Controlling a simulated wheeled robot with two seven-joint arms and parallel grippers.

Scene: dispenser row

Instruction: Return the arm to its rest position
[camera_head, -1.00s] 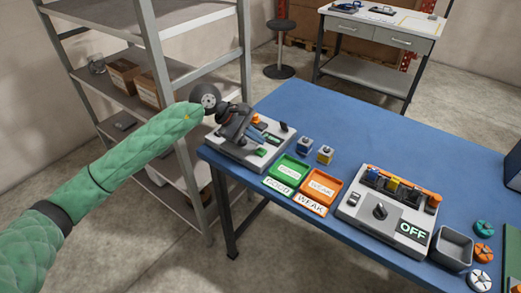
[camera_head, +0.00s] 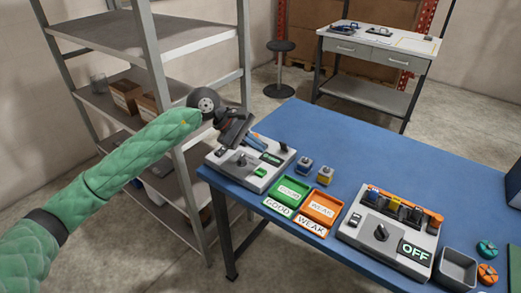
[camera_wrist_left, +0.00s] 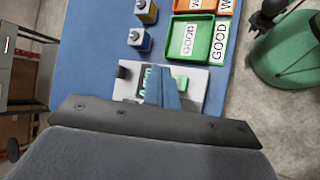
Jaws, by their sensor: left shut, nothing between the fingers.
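My left arm comes in from the left in the head view, in a green quilted sleeve. My left gripper (camera_head: 257,143) is above the grey device (camera_head: 225,175) at the table's left end, with its blue fingers closed together and empty. In the left wrist view the shut fingers (camera_wrist_left: 163,90) overlap the grey device (camera_wrist_left: 128,82), hiding part of its panel. Whether they touch it I cannot tell. My right gripper is not in view.
A green GOOD tray (camera_head: 273,196), an orange WEAK tray (camera_head: 336,208), and small blue (camera_head: 304,166) and yellow (camera_head: 325,176) blocks are near the device. A switch box reading OFF (camera_head: 350,231) stands right. A metal shelf (camera_head: 186,106) stands close behind my left arm.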

